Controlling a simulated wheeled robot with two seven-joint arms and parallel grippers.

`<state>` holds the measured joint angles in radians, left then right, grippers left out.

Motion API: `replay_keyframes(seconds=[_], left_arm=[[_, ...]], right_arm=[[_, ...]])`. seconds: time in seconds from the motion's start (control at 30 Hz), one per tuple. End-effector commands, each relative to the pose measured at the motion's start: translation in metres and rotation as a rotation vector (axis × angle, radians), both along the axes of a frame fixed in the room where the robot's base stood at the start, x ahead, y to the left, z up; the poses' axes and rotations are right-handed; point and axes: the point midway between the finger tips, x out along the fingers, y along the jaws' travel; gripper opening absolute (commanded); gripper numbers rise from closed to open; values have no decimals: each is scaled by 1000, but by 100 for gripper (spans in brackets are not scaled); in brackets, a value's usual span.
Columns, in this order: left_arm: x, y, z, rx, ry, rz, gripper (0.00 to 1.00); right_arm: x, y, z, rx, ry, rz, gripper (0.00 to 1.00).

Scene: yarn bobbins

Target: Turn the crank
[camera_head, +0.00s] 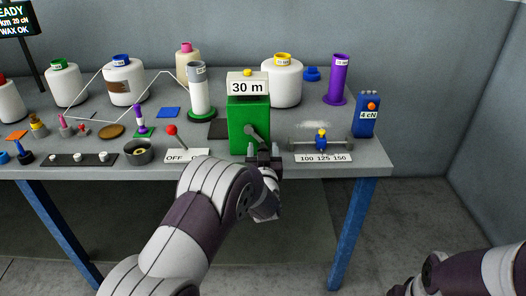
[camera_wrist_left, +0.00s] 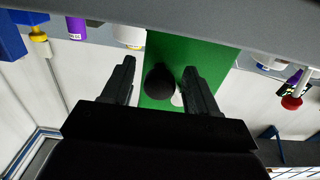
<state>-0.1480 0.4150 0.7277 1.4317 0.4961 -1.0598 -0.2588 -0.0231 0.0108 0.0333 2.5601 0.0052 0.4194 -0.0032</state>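The crank (camera_head: 252,132) is on the front face of the green box (camera_head: 236,122), which carries a "30 m" sign (camera_head: 247,87). My left gripper (camera_head: 264,158) is in front of the box at its lower right, near the crank's handle end. In the left wrist view, the crank's round black knob (camera_wrist_left: 159,82) shows between the two spread fingers of my left gripper (camera_wrist_left: 160,85), with a gap on each side. The green box (camera_wrist_left: 184,52) fills the space behind it. My right arm shows at the lower right of the head view, with its gripper out of view.
A red-knobbed lever (camera_head: 171,131) with an "OFF" label stands left of the box. A sliding guide (camera_head: 321,142) with a "100 125 150" scale and a blue "4 cN" device (camera_head: 366,115) are to the right. Several yarn cones stand behind. The table's front edge is close.

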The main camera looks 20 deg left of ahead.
Motion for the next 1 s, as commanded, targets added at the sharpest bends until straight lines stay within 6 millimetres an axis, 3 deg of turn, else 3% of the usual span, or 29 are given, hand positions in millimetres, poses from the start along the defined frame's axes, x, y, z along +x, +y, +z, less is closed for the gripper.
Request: replay_keyframes(seconds=[0.03, 0.17, 0.2, 0.57, 1.0], left_arm=[[0, 0, 0, 0, 0, 0, 46], [0, 0, 0, 0, 0, 0, 4], [0, 0, 0, 0, 0, 0, 0], [-1, 2, -1, 49, 14, 0, 0], [-6, 21, -10, 379, 110, 0, 0]], right_arm=[[0, 0, 0, 0, 0, 0, 0], [0, 0, 0, 0, 0, 0, 0], [0, 0, 0, 0, 0, 0, 0], [0, 0, 2, 0, 0, 0, 0], [0, 0, 11, 0, 0, 0, 0]])
